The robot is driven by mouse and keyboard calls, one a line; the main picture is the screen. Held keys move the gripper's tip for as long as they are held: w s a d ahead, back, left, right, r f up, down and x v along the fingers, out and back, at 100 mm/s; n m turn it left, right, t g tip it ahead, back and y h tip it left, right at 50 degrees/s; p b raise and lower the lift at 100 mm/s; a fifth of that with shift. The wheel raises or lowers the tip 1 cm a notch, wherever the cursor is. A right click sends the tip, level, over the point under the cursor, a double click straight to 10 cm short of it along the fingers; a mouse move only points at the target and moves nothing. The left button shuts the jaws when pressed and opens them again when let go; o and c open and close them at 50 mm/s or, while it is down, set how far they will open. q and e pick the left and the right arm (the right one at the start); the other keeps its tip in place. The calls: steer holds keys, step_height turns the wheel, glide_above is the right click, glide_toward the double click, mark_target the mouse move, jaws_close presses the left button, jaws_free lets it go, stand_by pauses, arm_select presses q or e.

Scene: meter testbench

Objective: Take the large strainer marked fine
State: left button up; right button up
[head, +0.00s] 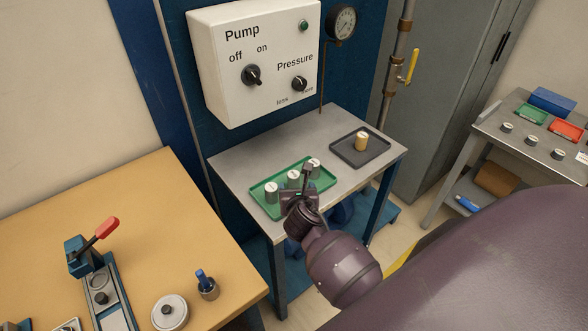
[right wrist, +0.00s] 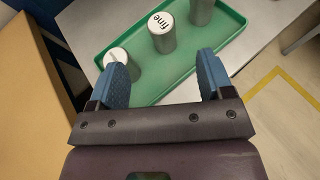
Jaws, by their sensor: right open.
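A green tray (head: 262,203) on the grey metal table holds three metal cylinders with white tops. In the right wrist view the middle cylinder (right wrist: 163,38) reads "fine" on its top; it also shows in the head view (head: 293,177), partly hidden by my gripper. The left cylinder (right wrist: 117,64) and the right cylinder (right wrist: 201,11) have no readable marking; I cannot compare sizes surely. My right gripper (right wrist: 161,78) is open and empty, its blue fingers apart, on the near side of the middle cylinder and not around it. My left gripper is not in view.
A dark tray (head: 347,155) with a yellowish cylinder (head: 361,141) stands at the table's right. The white pump panel (head: 255,60) rises behind. A wooden bench (head: 140,215) with a red-handled tool (head: 92,245) is at left. A side table (head: 498,135) holds several small cylinders.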

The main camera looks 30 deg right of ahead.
mark_target(294, 175)
steer(key=shift+f+b+x, duration=0.1)
steer(key=shift+b+x, duration=0.35)
steer(key=shift+x, duration=2.25)
steer(key=shift+f+b+x, duration=0.15)
steer(key=shift+b+x, duration=0.3)
steer(key=shift+x, duration=2.25)
steer(key=shift+a, duration=0.1)
steer(key=c, duration=1.1)
